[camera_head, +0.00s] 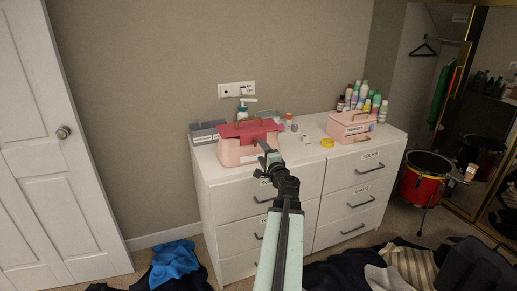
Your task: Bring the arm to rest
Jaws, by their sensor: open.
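My arm reaches up from the bottom middle of the head view toward a white dresser. My gripper (267,159) is at its end, in front of a pink box with a darker red lid (240,151) on the dresser top. The gripper looks small and dark here, and its jaws are open with nothing seen between them. It overlaps the right side of the pink box in the picture; I cannot tell whether it touches it.
Blue cloth (173,264) and dark clothes lie on the floor. A red drum (425,178) stands right, a white door (62,150) left.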

